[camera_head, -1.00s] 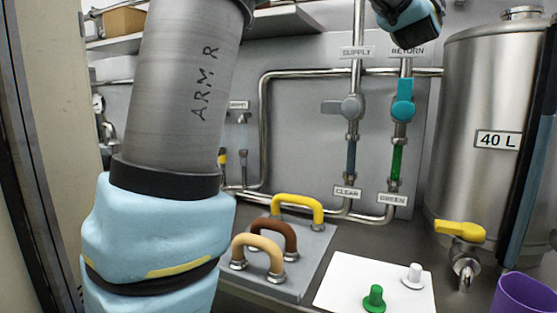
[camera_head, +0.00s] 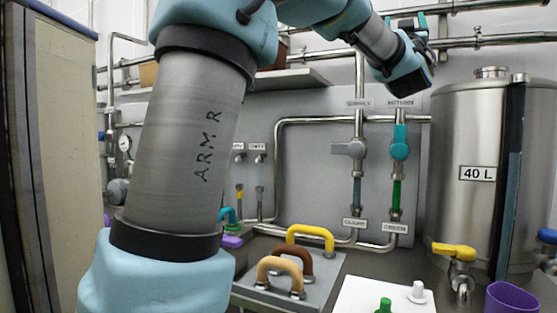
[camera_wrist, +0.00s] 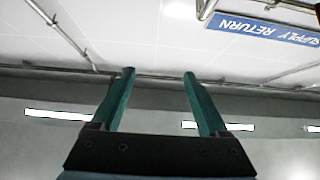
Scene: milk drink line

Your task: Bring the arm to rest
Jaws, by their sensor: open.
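My gripper (camera_wrist: 158,75) is open and empty in the wrist view. Its two green fingers stand apart, with the pale ceiling and wall beyond and nothing between them. In the head view my arm rises on the left, bends at the top and reaches right. My wrist is raised near the top, above the supply and return pipes and left of the steel tank (camera_head: 467,140).
A grey-handled valve (camera_head: 350,149) and a teal-handled valve (camera_head: 400,142) sit on the pipes. Yellow (camera_head: 312,232), brown and tan handles stand on a grey plate below. A white board (camera_head: 372,297) carries green and white knobs. A purple cup (camera_head: 512,298) stands at lower right.

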